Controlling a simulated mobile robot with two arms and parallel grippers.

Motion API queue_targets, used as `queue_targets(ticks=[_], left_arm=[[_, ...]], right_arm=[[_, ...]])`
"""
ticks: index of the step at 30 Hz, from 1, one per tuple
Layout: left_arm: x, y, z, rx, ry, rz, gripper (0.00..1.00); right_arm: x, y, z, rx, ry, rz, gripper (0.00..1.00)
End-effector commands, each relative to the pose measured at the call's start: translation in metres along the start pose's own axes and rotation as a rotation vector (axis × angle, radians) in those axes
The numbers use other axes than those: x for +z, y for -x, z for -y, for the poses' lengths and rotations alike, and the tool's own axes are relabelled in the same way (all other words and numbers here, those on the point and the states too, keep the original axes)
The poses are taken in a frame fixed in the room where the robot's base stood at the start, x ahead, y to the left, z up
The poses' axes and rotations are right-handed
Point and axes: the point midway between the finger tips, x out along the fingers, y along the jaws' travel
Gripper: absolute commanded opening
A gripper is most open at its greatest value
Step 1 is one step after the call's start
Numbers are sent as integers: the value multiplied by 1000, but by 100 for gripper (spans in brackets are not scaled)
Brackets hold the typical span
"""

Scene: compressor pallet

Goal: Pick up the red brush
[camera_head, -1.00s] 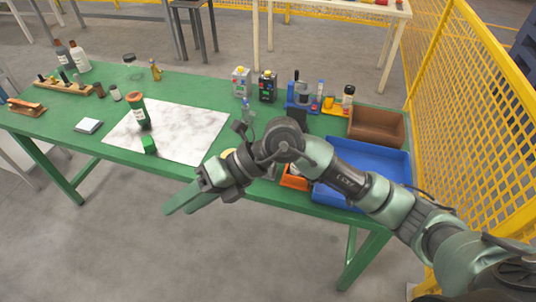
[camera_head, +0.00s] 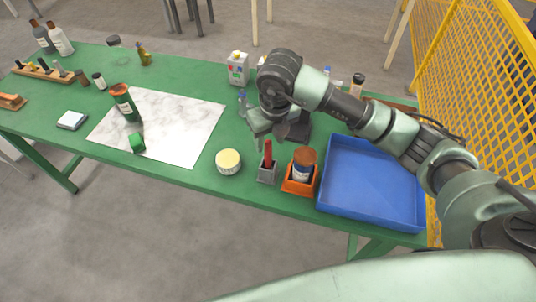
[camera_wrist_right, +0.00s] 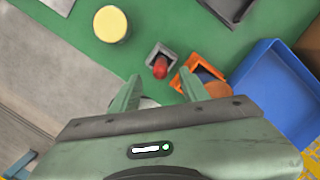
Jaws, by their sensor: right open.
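The red brush (camera_head: 268,156) stands upright in a small grey holder (camera_head: 267,176) near the front edge of the green table. In the right wrist view the brush's red end (camera_wrist_right: 160,68) shows inside the grey holder (camera_wrist_right: 155,50). My right gripper (camera_head: 271,140) is open and empty, above and just behind the brush in the head view. In the wrist view its two fingers (camera_wrist_right: 161,80) are spread, with the red end between their tips in the picture. No contact can be made out. My left gripper is not in view.
An orange holder (camera_head: 290,187) with a brown-capped jar (camera_head: 303,164) stands close right of the grey holder. A blue tray (camera_head: 370,190) lies further right. A yellow-lidded round tin (camera_head: 228,161) is to the left, near the marbled sheet (camera_head: 180,128). A yellow mesh fence (camera_head: 470,90) borders the right.

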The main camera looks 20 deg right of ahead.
Motion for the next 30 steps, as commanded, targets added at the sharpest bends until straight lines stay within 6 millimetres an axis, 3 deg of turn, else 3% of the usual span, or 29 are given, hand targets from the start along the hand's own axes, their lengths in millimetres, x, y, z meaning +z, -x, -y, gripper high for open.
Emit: queue_targets(ticks=[3, 6, 10, 15, 19, 24, 30], left_arm=[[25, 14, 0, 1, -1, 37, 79], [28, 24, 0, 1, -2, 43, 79], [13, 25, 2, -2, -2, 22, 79], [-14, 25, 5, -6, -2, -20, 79], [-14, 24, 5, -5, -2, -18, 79], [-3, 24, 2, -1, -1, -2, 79], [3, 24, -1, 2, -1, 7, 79]], right_arm=[[2, -12, 0, 0, -2, -5, 45], [4, -27, -1, 2, -1, -6, 45], [4, -45, -1, 1, -2, -3, 45], [4, -52, -1, 1, 0, 1, 45], [4, -51, -1, 1, 0, 1, 45], [4, -51, -1, 2, 0, 1, 0], [5, -51, -1, 2, 0, 1, 0]])
